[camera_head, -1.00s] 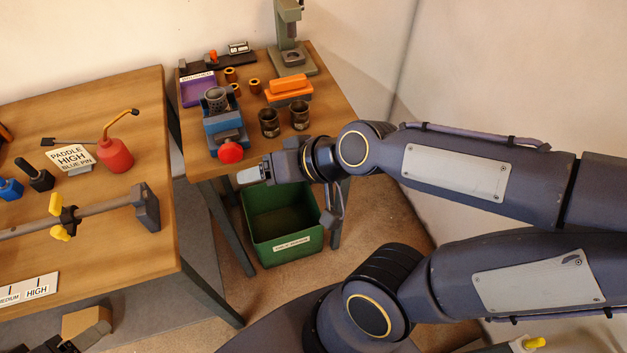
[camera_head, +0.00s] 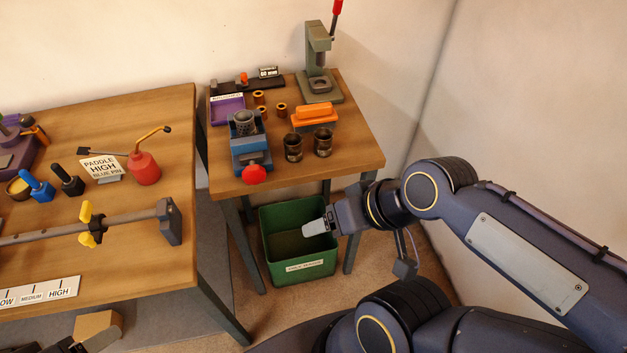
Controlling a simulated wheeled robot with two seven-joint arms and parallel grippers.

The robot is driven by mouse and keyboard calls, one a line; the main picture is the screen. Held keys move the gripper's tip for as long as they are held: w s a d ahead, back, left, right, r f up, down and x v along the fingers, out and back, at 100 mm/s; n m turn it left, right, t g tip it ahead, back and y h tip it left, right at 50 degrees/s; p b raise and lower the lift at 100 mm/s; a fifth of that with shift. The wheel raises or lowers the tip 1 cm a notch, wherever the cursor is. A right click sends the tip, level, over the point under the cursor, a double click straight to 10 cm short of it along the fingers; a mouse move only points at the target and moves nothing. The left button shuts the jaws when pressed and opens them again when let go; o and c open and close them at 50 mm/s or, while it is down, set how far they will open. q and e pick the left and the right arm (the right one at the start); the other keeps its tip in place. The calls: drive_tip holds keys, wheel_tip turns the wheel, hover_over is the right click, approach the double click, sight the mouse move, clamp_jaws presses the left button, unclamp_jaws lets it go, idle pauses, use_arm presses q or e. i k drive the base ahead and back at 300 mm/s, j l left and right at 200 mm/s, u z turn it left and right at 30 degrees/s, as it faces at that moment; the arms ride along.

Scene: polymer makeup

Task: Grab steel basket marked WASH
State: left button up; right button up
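No WASH mark is readable anywhere in the head view. A small grey metal cylinder that looks perforated (camera_head: 244,122) sits on a blue fixture (camera_head: 251,157) with a red knob, on the far table; I cannot tell whether it is the basket. Two dark metal cups (camera_head: 293,148) and (camera_head: 323,143) stand to its right. My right gripper (camera_head: 308,228) is in front of and below that table's front edge, overlapping the green bin in the picture, with nothing visible in it. Its fingers are seen side-on, so its opening is unclear. My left gripper is not identifiable.
The green bin (camera_head: 303,268) stands on the floor below the far table (camera_head: 362,158). That table also holds a purple tray (camera_head: 228,110), an orange block (camera_head: 314,112) and a press (camera_head: 319,62). The left table (camera_head: 150,270) carries a red oil can (camera_head: 144,168) and a long bar.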

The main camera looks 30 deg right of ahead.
sight(246, 126)
drive_tip(key=i+l+u, duration=0.15)
drive_tip(key=l+u, duration=0.2)
drive_tip(key=i+l+u, duration=0.1)
drive_tip(key=l+u, duration=0.65)
drive_tip(key=i+l, duration=0.05)
